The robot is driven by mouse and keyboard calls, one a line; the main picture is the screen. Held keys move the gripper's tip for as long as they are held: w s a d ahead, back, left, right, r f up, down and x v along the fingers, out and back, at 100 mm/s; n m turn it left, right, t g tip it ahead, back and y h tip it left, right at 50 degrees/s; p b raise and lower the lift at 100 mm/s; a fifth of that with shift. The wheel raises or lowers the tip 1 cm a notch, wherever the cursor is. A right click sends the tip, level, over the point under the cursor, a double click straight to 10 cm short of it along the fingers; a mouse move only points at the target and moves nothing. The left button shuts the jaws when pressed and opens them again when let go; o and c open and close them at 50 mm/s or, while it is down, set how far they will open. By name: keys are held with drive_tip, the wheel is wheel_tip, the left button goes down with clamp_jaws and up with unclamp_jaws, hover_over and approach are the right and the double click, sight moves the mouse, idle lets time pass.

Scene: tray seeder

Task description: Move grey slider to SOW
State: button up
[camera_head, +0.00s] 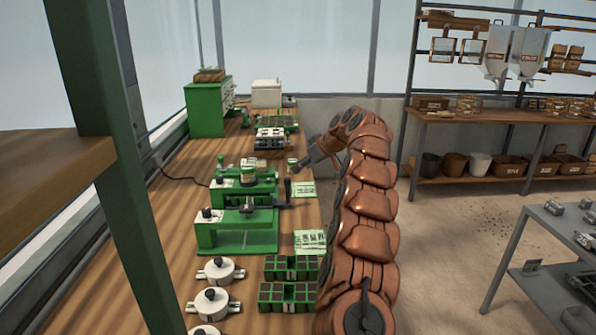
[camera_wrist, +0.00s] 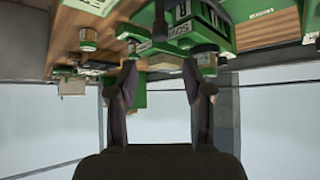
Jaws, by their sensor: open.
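The green seeder (camera_head: 240,187) stands on the wooden bench, with a dark upright lever (camera_head: 287,188) at its right end. In the wrist view, which looks upside down, the seeder (camera_wrist: 215,38) fills the top middle. A white label (camera_wrist: 182,27) with dark print is on it; its lettering is too small to read surely. A dark grey post with a rounded end (camera_wrist: 160,30) hangs beside the label; I cannot tell whether it is the grey slider. My gripper (camera_head: 298,168) is at the bench's right edge, beyond the lever. In the wrist view my gripper (camera_wrist: 160,75) is open and empty, apart from the seeder.
Another green machine (camera_head: 237,230), green trays (camera_head: 287,297) and white lidded pots (camera_head: 220,270) stand nearer on the bench. Printed cards (camera_head: 310,240) lie along its right edge.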

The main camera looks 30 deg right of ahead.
drive_tip(key=shift+s+d+r, duration=0.15)
drive_tip(key=shift+s+r, duration=0.3)
drive_tip(key=shift+r, duration=0.05)
drive_tip(key=s+a+r+g+y+p, duration=0.1)
drive_tip(key=s+a+r+g, duration=0.15)
drive_tip(key=s+a, duration=0.95)
drive_tip(key=s+a+r+g+p, duration=0.1)
drive_tip(key=s+a+g, duration=0.2)
drive_tip(key=s+a, duration=1)
drive_tip(key=s+f+m+g+h+p, duration=0.1)
drive_tip(key=s+f, duration=0.4)
drive_tip(key=s, duration=1.2)
drive_tip(key=s+f+m+g+h, duration=0.3)
drive_tip(key=s+f, duration=0.2)
drive_tip(key=s, duration=1.2)
drive_tip(key=shift+a+f+g+p, duration=0.2)
drive_tip(key=shift+a+g+p, duration=0.05)
drive_tip(key=shift+g+p, duration=0.1)
